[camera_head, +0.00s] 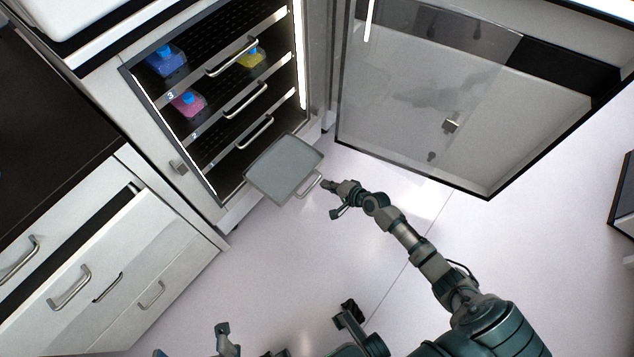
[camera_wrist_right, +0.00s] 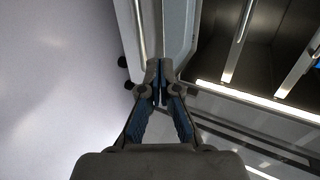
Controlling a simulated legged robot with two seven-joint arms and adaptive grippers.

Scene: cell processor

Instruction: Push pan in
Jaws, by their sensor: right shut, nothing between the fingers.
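The pan (camera_head: 283,169) is a flat grey tray with a bar handle (camera_head: 309,185) on its outer edge. It sticks out from the lower part of the open cabinet (camera_head: 208,201) in the head view. My right gripper (camera_head: 328,185) is just right of the handle, with a small gap or touching; I cannot tell which. In the right wrist view its fingers (camera_wrist_right: 158,76) are shut with nothing between them. A pale panel and bar lie beyond the fingertips there; I cannot tell whether they are the pan. Parts of mine show at the head view's bottom edge; the left gripper's state is unclear.
Upper racks hold a blue bottle (camera_head: 166,60), a pink bottle (camera_head: 188,102) and a yellow bottle (camera_head: 251,57). The glass door (camera_head: 420,140) stands open at the right. Drawers (camera_head: 110,270) line the left. The floor (camera_head: 280,265) in front is clear.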

